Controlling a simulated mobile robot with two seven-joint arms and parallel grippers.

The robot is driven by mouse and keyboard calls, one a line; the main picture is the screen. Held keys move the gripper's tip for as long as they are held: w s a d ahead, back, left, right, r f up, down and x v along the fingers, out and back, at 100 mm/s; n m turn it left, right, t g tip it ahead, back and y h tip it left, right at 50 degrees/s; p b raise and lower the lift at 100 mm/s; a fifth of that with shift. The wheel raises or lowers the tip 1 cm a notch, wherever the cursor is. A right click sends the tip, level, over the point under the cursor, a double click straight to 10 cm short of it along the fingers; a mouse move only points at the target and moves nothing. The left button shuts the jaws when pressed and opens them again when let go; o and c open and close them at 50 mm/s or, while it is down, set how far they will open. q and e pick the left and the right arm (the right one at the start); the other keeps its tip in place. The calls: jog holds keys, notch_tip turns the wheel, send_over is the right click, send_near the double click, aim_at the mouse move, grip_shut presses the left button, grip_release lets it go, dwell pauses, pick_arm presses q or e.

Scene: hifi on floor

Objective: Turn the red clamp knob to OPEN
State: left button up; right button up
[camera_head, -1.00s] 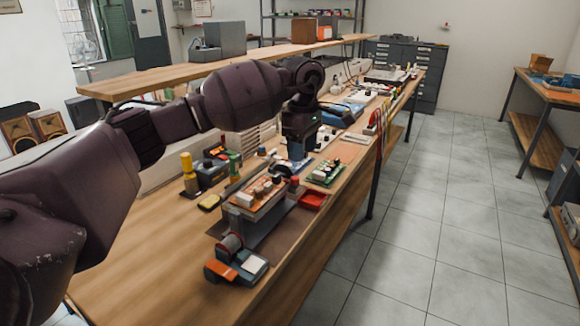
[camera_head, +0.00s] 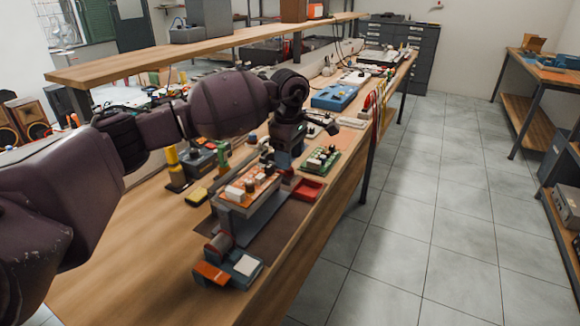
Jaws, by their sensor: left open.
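My left gripper (camera_head: 285,160) hangs fingers down over the far end of a grey clamp fixture (camera_head: 239,218). It is open, but its fingertips are small and partly merge with the parts behind. An orange circuit board (camera_head: 262,186) with pale and dark components sits on top of the fixture. A small bit of red (camera_head: 287,176) shows just under the gripper at the fixture's far end. It may be the red clamp knob; the gripper mostly hides it, and its setting cannot be read. Contact cannot be told. My right gripper is not in view.
A red tray (camera_head: 308,190) and a green board (camera_head: 321,159) lie right of the fixture. A yellow-topped tool (camera_head: 174,165) stands left. A grey and orange device (camera_head: 229,263) sits at the near end. The bench's near left is bare.

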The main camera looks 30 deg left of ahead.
pick_arm(q)
jog(key=shift+f, duration=1.6)
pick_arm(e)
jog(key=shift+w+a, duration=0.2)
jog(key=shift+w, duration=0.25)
pick_arm(q)
jog(key=shift+c, duration=0.3)
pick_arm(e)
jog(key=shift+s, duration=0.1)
pick_arm(q)
jog(key=c, duration=0.9)
